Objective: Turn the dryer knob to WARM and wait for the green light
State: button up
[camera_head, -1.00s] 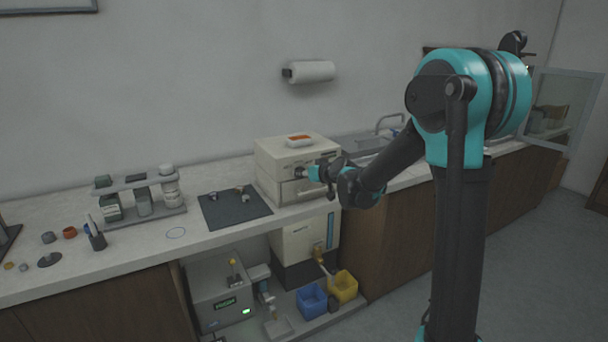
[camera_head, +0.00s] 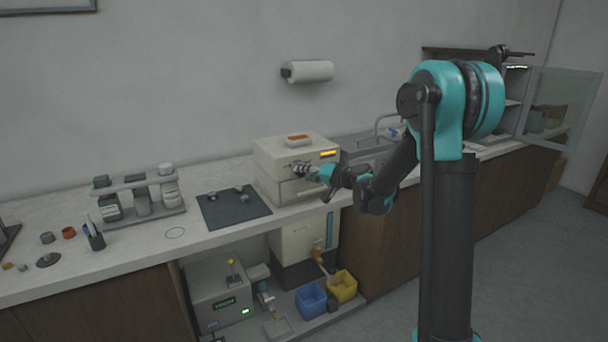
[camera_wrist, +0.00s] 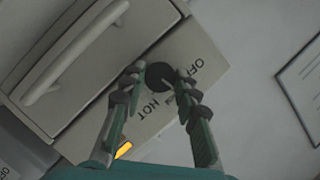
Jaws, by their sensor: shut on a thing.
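The dryer (camera_head: 278,157) is a cream box on the counter with an amber-lit strip (camera_head: 328,154) on its front. In the wrist view, its dark round knob (camera_wrist: 159,77) sits on a panel with the printed words OFF and HOT. A third, small label beside the knob is partly hidden and I cannot read it. The amber light (camera_wrist: 123,150) also shows there; I see no green light on the dryer. My gripper (camera_wrist: 155,76) is shut on the knob, one finger at each side. In the head view my gripper (camera_head: 308,171) is at the dryer's front.
A dryer drawer handle (camera_wrist: 75,52) lies beside the knob panel in the wrist view. A small white tray (camera_head: 298,140) with something orange sits on the dryer. A dark mat (camera_head: 232,210) with several small pieces lies to its left. The sink tap (camera_head: 388,122) stands to the right.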

jog(key=shift+m+y, duration=0.3)
jog(key=shift+m, duration=0.3)
jog(key=o, duration=1.2)
jog(key=shift+c, duration=0.2)
jog(key=shift+d, duration=0.15)
jog(key=v, duration=1.1)
jog(key=shift+s+d, duration=0.25)
jog(key=shift+d, duration=0.1)
